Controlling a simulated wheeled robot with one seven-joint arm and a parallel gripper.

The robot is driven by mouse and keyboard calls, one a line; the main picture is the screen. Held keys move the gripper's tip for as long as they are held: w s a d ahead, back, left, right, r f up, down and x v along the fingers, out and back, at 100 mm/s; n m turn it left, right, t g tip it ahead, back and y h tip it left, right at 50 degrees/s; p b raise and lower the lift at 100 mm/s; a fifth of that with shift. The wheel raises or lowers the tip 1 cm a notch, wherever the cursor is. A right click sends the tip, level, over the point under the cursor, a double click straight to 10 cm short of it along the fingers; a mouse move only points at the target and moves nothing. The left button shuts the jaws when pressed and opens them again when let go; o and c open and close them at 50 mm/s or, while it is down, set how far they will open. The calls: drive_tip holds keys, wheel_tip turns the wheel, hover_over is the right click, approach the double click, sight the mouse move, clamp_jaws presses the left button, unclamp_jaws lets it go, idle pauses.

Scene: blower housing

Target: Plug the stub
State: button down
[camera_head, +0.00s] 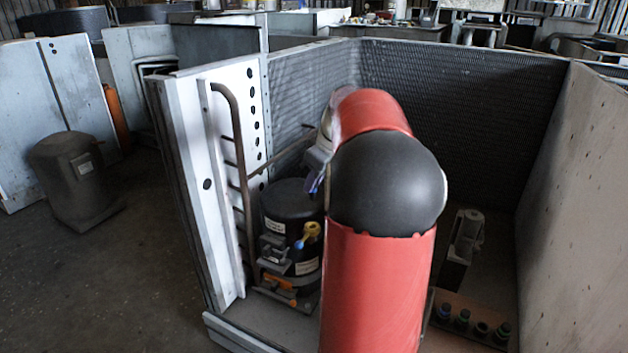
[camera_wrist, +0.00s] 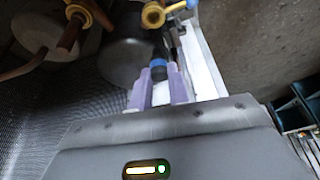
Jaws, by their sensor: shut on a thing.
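My gripper (camera_wrist: 160,78) has its two purple fingers shut on a small dark plug with a blue band (camera_wrist: 158,66). In the head view my gripper (camera_head: 316,183) shows only as a bit of purple beside the black compressor (camera_head: 290,203), mostly hidden by my red arm; the plug cannot be made out there. A yellow fitting (camera_head: 312,231) stands out from the compressor's front. In the wrist view a yellow ring-like fitting (camera_wrist: 153,14) lies ahead of the plug, apart from it. A copper pipe end (camera_wrist: 72,30) with a yellow rim is to its left. I cannot tell which is the stub.
The housing has a white perforated side panel (camera_head: 228,170), a mesh back wall (camera_head: 450,90) and a plain right wall (camera_head: 580,190). A vertical copper pipe (camera_head: 240,170) runs near the compressor. A tray (camera_head: 465,338) with several coloured caps sits at the lower right.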

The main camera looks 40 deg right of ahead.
drive_tip(key=shift+f, duration=0.1)
drive_tip(key=shift+f+b, duration=2.85)
drive_tip(key=shift+f, duration=0.7)
drive_tip(key=shift+f+b, duration=0.3)
drive_tip(key=shift+f, duration=0.1)
drive_tip(key=shift+f, duration=0.3)
drive_tip(key=shift+f+b, duration=0.2)
drive_tip(key=shift+b, duration=0.15)
drive_tip(key=shift+f, duration=0.3)
drive_tip(key=shift+f+b, duration=0.15)
drive_tip(key=shift+b, duration=0.2)
